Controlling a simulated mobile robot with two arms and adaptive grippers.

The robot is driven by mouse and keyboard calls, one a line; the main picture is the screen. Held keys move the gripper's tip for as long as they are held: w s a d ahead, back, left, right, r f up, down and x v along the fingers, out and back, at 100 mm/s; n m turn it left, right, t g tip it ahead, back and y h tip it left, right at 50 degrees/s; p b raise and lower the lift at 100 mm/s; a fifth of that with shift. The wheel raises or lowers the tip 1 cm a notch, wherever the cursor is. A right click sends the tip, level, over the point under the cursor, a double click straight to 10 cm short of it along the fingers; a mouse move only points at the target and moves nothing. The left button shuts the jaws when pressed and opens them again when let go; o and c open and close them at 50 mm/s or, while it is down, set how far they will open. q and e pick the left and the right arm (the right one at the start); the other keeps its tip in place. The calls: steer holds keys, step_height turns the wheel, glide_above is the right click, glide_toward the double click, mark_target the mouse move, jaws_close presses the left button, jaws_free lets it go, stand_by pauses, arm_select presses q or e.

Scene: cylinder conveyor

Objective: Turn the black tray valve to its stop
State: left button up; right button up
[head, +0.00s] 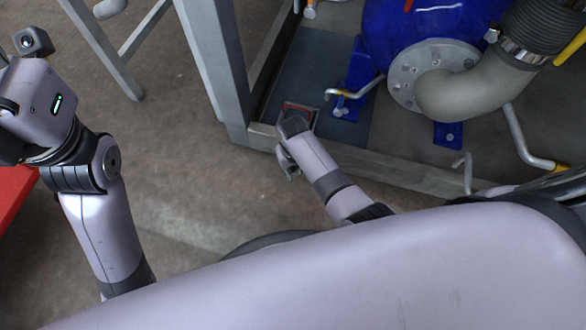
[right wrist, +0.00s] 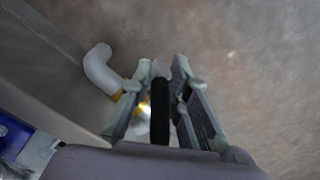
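The black valve handle (right wrist: 160,110) is a straight dark bar, seen in the right wrist view between the two fingers of my right gripper (right wrist: 161,70). The fingers stand apart, one on each side of the bar, with narrow gaps beside it. A firm grip does not show. In the head view, my right gripper (head: 288,160) is low at the metal frame's edge, and my own wrist hides the valve there.
A metal frame post (head: 218,70) and a low rail (head: 400,170) border the right arm. A blue machine with a grey flange (head: 405,85) and bent pipe (head: 465,92) stands behind. A red surface (head: 14,195) is at the left edge. The brown floor in front is clear.

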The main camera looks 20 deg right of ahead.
jaws_close()
stand_by(0.3)
